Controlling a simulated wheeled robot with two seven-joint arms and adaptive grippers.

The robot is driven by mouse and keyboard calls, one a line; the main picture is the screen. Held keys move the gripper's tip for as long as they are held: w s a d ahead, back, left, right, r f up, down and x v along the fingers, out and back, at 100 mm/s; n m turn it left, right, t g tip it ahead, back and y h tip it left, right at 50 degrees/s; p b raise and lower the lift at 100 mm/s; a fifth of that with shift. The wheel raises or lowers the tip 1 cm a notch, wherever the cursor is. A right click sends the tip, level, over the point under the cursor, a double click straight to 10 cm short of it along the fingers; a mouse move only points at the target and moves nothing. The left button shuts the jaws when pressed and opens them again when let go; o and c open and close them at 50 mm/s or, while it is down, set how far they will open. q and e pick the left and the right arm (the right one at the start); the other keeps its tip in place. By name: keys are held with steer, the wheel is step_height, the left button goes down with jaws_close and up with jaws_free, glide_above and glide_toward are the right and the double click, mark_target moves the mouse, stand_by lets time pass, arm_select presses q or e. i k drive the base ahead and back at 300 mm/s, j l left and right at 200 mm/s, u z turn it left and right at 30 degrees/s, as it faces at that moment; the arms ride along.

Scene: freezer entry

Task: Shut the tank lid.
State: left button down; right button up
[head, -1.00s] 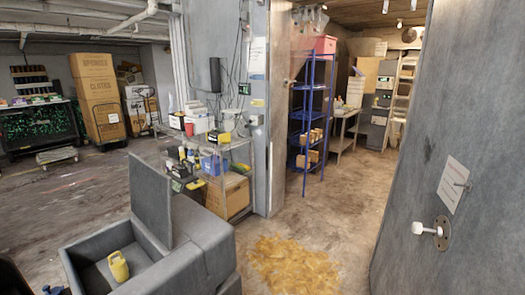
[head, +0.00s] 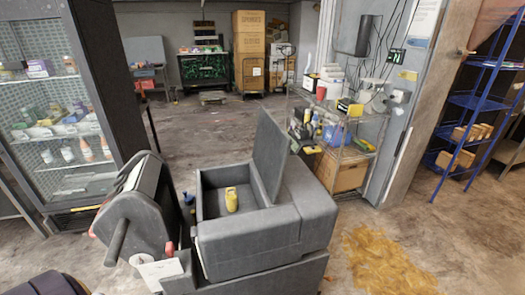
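The tank (head: 262,236) is a grey box-like body in the middle of the head view, with an open compartment on its top. Its lid (head: 270,155) is a flat grey panel standing up, tilted slightly, along the right side of the opening. A small yellow container (head: 231,199) sits inside the open compartment. Neither of my grippers shows in the head view, so I cannot see whether they are open or shut.
A dark console with a handle (head: 140,212) stands just left of the tank. A glass-front cabinet (head: 60,125) is at the left. A wire shelf (head: 345,155) with supplies stands behind right. A yellow-brown spill (head: 383,262) lies on the floor at right.

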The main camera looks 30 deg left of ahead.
mark_target(271, 147)
steer(key=i+l+u, duration=0.7)
steer(key=l+u, duration=0.3)
steer(key=i+l+u, duration=0.2)
steer(key=l+u, duration=0.25)
steer(key=l, duration=0.25)
steer(key=l+u, duration=0.5)
steer(key=l, duration=0.2)
steer(key=l+u, duration=0.5)
steer(key=l, duration=0.25)
steer(key=k+l+u, duration=0.2)
steer(key=l+u, duration=0.3)
steer(key=l, duration=0.2)
